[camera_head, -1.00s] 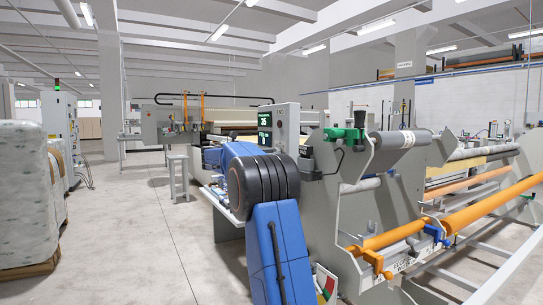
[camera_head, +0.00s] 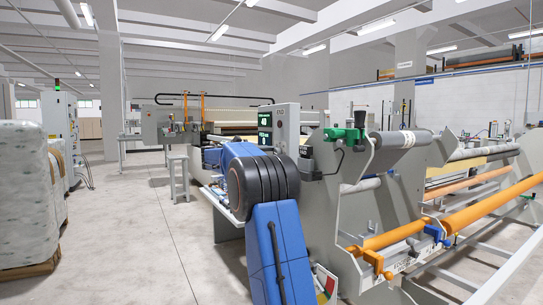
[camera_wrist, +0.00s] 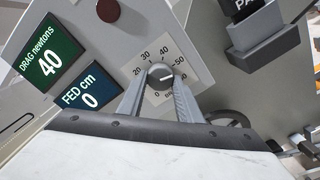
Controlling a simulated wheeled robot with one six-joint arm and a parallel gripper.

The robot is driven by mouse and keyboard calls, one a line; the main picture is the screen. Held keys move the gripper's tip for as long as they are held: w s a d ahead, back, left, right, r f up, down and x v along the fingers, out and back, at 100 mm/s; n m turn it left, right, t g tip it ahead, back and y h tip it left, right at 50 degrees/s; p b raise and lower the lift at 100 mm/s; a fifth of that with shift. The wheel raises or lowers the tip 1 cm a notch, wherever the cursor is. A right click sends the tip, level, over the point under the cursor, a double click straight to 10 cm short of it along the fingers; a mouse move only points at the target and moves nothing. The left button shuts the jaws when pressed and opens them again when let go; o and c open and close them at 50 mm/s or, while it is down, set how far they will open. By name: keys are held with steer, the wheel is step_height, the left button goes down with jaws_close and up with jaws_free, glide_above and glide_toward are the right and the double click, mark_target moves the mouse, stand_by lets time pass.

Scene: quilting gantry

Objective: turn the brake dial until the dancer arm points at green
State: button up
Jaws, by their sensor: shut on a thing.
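The brake dial (camera_wrist: 160,76) is a dark round knob with a pale mark on a white plate with numbers, in the wrist view. My gripper (camera_wrist: 160,88) is shut on it, one finger on each side. The green drag display (camera_wrist: 50,61) reads 40 newtons and the blue fed display (camera_wrist: 85,96) reads 0 cm. In the head view the grey control box (camera_head: 286,127) stands behind my blue arm, which hides the dial and my gripper. A plate with red and green zones (camera_head: 326,283) shows low beside my arm, partly hidden. I cannot make out the dancer arm.
A dark red button (camera_wrist: 108,11) sits above the dial, and a dark block (camera_wrist: 262,38) juts out to the right. An orange roller (camera_head: 490,206) and a green clamp (camera_head: 345,135) are on the machine at right.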

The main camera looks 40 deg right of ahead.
steer(key=shift+m, duration=0.3)
steer(key=o, duration=1)
steer(key=shift+o, duration=0.2)
steer(key=v, duration=1.7)
steer(key=shift+a, duration=0.25)
steer(key=shift+f, duration=0.1)
steer(key=shift+s, duration=0.15)
